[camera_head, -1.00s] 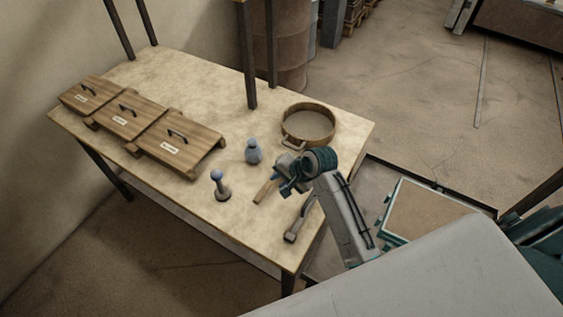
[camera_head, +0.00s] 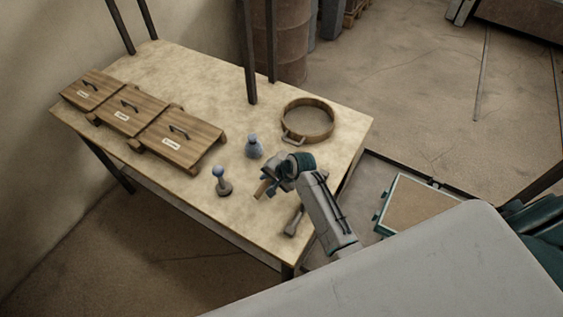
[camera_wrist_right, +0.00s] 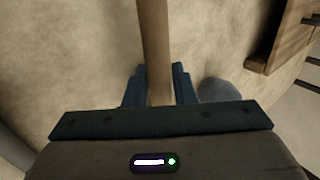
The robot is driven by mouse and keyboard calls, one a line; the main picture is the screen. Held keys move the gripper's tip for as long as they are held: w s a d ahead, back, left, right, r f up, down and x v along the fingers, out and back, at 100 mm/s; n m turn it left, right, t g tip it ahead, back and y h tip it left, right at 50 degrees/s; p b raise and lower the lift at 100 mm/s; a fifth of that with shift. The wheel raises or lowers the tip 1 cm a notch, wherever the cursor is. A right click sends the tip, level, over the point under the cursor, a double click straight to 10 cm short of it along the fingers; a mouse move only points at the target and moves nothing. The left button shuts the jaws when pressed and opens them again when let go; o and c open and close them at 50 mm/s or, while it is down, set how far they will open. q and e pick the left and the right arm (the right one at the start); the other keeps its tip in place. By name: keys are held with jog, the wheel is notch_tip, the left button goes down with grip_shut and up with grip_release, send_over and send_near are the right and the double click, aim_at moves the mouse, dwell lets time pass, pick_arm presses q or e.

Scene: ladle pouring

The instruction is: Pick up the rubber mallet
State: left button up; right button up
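My right gripper (camera_head: 270,186) is over the near right part of the table. A brown wooden handle, which I take to be the rubber mallet's (camera_head: 262,189), sticks out from it to the lower left. In the right wrist view the handle (camera_wrist_right: 155,45) runs up from between the two blue fingers (camera_wrist_right: 160,88), which lie close against both sides of it. The mallet's head is hidden from me. I cannot tell whether the handle is clear of the table. My left gripper is not in view.
A grey tool (camera_head: 294,222) lies under my right forearm near the table edge. A blue-knobbed stand (camera_head: 221,182) and a bluish bottle (camera_head: 254,148) are close by. A round wooden sieve (camera_head: 307,119) is behind. Lidded wooden boxes (camera_head: 180,142) line the left.

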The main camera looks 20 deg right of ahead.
grip_shut()
